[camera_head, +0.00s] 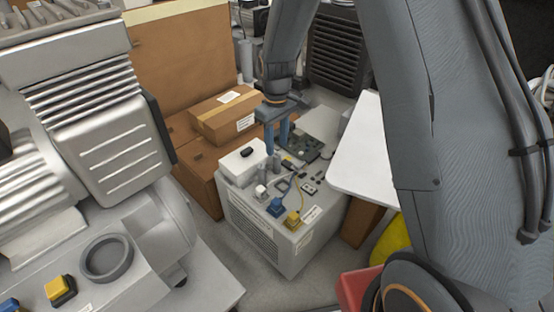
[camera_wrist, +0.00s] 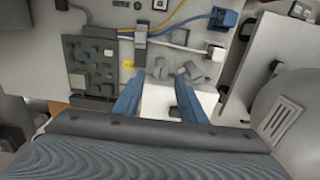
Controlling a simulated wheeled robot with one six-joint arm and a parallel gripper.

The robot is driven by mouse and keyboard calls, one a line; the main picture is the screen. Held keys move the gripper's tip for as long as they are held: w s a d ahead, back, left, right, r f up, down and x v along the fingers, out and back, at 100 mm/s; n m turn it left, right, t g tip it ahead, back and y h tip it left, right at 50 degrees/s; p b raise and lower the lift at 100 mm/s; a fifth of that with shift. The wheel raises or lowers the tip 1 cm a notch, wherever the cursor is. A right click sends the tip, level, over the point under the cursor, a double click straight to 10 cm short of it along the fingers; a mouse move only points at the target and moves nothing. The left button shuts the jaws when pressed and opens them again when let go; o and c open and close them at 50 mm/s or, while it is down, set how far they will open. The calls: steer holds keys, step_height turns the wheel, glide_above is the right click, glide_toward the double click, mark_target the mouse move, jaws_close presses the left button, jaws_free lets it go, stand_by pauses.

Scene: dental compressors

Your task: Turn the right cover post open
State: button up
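The compressor unit (camera_head: 270,240) is a pale grey box with an open top panel carrying a circuit board, cables and connectors. Small grey post-like parts (camera_head: 272,166) stand on it beside a white block. In the wrist view a grey post-like part (camera_wrist: 191,70) and another to its left (camera_wrist: 160,68) show just beyond the fingertips. I cannot tell for sure which is the right cover post, or how it is turned. My gripper (camera_head: 277,148) points down over these parts. In the wrist view its blue fingers (camera_wrist: 157,88) are apart, with nothing held between them.
The white block (camera_head: 241,163) sits at the panel's left edge. A blue connector (camera_head: 276,207) and a yellow one (camera_head: 292,220) with cables are at the front. Cardboard boxes (camera_head: 226,112) stand behind. A white board (camera_head: 362,165) is close on the right. A large compressor (camera_head: 130,150) fills the left.

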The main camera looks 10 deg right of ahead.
mark_target(277, 155)
step_height(277, 155, down, 7)
steer(key=shift+r+b, duration=0.15)
steer(key=shift+b, duration=0.9)
steer(key=shift+c, duration=0.3)
jaws_close()
